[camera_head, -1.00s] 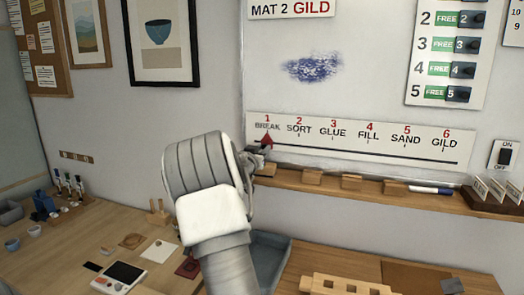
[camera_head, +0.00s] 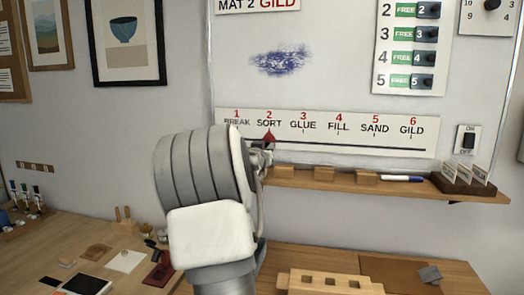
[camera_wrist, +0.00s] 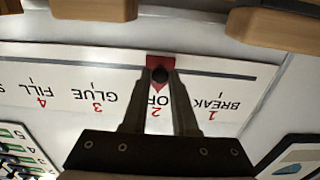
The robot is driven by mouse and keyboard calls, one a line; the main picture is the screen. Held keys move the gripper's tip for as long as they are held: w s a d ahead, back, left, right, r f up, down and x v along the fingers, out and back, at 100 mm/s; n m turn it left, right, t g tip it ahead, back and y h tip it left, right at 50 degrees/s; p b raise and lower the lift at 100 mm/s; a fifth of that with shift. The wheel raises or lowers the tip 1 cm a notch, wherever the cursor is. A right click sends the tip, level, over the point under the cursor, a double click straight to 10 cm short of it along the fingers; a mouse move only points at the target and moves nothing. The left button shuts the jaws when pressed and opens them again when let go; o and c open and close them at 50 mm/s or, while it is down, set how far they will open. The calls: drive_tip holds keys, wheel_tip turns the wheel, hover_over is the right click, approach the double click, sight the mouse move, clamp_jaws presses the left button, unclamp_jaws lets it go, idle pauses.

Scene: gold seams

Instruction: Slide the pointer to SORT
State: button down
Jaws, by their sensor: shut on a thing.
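The white step strip (camera_head: 330,148) on the whiteboard reads BREAK, SORT, GLUE, FILL, SAND and GILD above a dark slot line. The red pointer (camera_head: 269,136) stands on that line under SORT, its tip up towards the word. In the wrist view, upside down, the red pointer (camera_wrist: 153,64) has a dark round knob and is at label 2. My gripper (camera_wrist: 160,76) is shut on the knob, its two fingers on either side. The fingers cover part of the word SORT there. In the head view my gripper (camera_head: 260,147) is partly hidden behind my own wrist.
A wooden ledge (camera_head: 400,187) runs just below the strip, with wooden blocks (camera_head: 323,174) and a blue-capped marker (camera_head: 402,178) on it. A card holder (camera_head: 463,180) stands at its right end. The board above the strip has a blue ink smudge (camera_head: 280,61).

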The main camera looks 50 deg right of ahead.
drive_tip(key=c, duration=0.7)
unclamp_jaws()
drive_tip(key=p+v, duration=0.1)
drive_tip(key=v, duration=1.6)
drive_tip(key=shift+a, duration=0.2)
drive_tip(key=shift+a, duration=0.1)
